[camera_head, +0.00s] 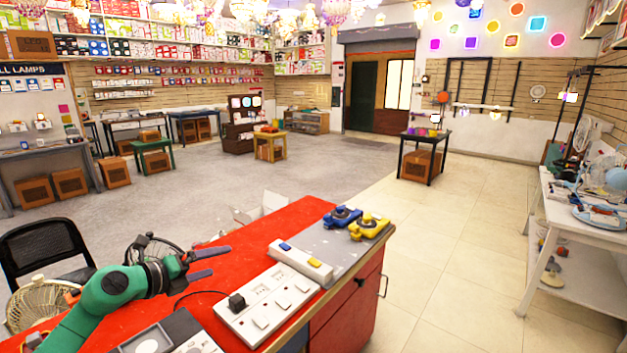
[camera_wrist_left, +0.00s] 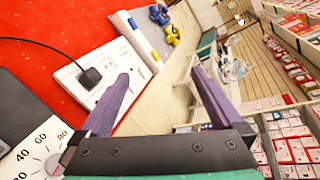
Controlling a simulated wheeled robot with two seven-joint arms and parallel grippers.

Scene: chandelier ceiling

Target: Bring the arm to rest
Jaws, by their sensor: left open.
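My left arm, green with a dark gripper (camera_head: 205,264), comes in from the lower left in the head view. The gripper is above the red counter (camera_head: 225,288), pointing right, with its two fingers apart. In the left wrist view the open fingers (camera_wrist_left: 165,95) show with nothing between them. My right gripper is not in either view.
On the counter are a white socket board (camera_head: 262,309) with a black plug, a white switch strip (camera_head: 300,262), and blue (camera_head: 342,217) and yellow (camera_head: 369,226) devices on a grey mat. A black chair (camera_head: 45,250) stands left. The tiled floor right of the counter is clear.

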